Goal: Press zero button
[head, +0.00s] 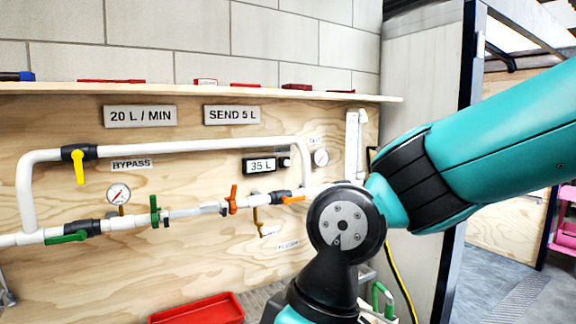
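A digital meter (259,166) reading "35 L" is mounted on the plywood panel, under the upper white pipe. A small dark part (285,162) sits at its right end. It may be the zero button, but it is too small to tell and I can read no label on it. My teal and black arm crosses the right side of the head view, and its wrist joint stands in front of the panel, right of and below the meter. My gripper is not in view. The meter's face is not covered by my arm.
White pipes carry a yellow-handled valve (78,165), a green-handled valve (68,238) and orange handles (233,200). A pressure gauge (119,194) and signs "20 L / MIN" (140,116) and "SEND 5 L" (232,115) are on the panel. A red tray (198,310) lies below. Open floor shows at right.

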